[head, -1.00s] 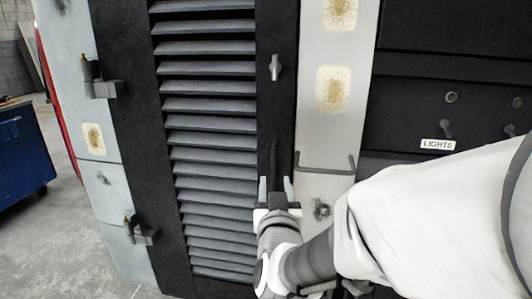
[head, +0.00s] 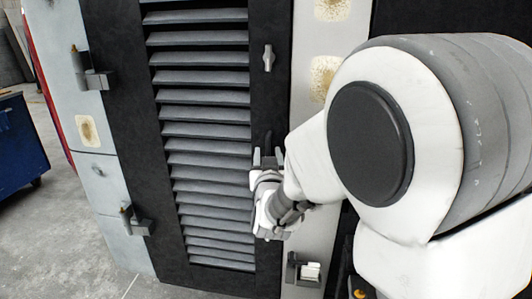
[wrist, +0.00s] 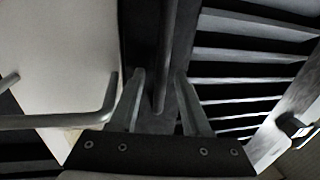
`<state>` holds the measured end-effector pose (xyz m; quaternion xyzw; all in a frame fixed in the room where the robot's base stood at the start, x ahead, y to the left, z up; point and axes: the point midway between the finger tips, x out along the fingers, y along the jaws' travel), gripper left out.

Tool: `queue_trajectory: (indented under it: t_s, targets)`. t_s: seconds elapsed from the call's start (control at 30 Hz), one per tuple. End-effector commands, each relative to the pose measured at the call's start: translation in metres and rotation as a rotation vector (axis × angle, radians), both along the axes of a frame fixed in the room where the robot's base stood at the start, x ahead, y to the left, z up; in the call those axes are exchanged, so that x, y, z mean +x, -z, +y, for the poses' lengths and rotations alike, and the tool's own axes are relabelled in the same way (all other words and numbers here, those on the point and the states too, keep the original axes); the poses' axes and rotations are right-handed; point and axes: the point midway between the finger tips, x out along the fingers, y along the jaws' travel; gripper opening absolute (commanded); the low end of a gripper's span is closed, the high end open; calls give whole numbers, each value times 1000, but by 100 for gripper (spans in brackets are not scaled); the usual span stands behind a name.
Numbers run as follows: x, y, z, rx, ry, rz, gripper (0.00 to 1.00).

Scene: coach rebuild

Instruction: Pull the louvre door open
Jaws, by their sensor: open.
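The louvre door (head: 205,102), a black frame with grey slats, fills the left-middle of the head view and looks flush with the pale pillar on its right. A dark upright bar handle (wrist: 166,45) is on its right stile; its top also shows in the head view (head: 267,140). My gripper (head: 267,153) is at the handle with its jaws open. In the wrist view, the two fingers (wrist: 159,74) stand on either side of the bar, with gaps visible. Whether the bar is fully between them in depth, I cannot tell.
A small silver latch (head: 268,58) is above the handle. Hinges (head: 94,80) are on the door's left side. A bent grab rail (wrist: 60,121) lies close beside the left finger. A blue cabinet (head: 18,145) stands far left; the floor between is clear.

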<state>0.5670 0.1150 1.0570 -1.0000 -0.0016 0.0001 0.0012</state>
Motion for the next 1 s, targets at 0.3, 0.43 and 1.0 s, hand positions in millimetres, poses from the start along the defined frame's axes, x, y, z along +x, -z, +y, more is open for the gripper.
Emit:
queue_trajectory:
  t_s: [0.3,0.43,1.0]
  targets:
    - [0,0,0,0,0,0,0]
    - [0,0,0,0,0,0,0]
    - [0,0,0,0,0,0,0]
